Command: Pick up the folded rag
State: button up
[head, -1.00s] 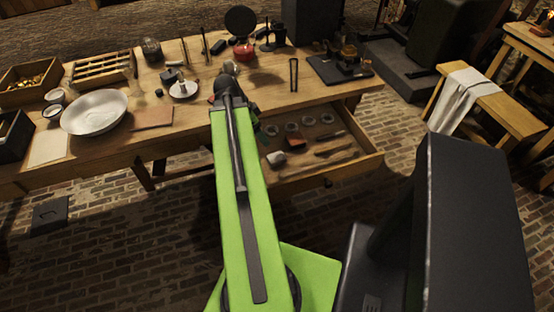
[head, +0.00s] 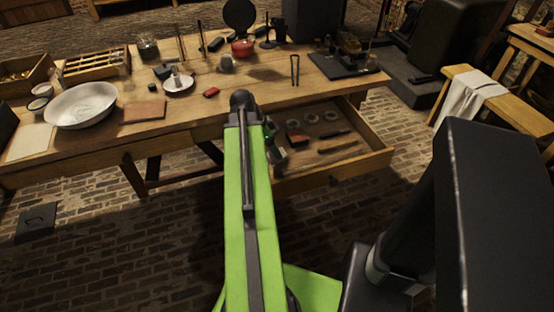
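A flat brown folded-looking square (head: 144,111) lies on the workbench, right of the white basin; it may be the rag, but I cannot tell for sure. A white cloth (head: 465,98) hangs over a low bench at the right. My green arm reaches forward to the left end of the open drawer. My gripper (head: 272,143) is mostly hidden beyond the arm, at the drawer's left side. Its fingers are not clear, and I cannot tell whether it touches or holds anything.
The open drawer (head: 375,160) holds several rings, a reddish item (head: 297,139) and long tools (head: 337,147). On the workbench (head: 215,115) stand a white basin (head: 80,104), a small red block (head: 211,92) and a dark-based device (head: 345,65). Brick floor is clear in front.

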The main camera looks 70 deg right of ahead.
jog(key=b+x, duration=0.1)
jog(key=x, duration=0.1)
jog(key=b+x, duration=0.2)
jog(key=shift+a+f, duration=0.15)
jog(key=shift+f, duration=0.2)
jog(key=shift+r, duration=0.2)
jog(key=c, duration=1.4)
notch_tip(320, 180, up, 10)
jog(key=p, duration=1)
jog(key=shift+c, duration=0.2)
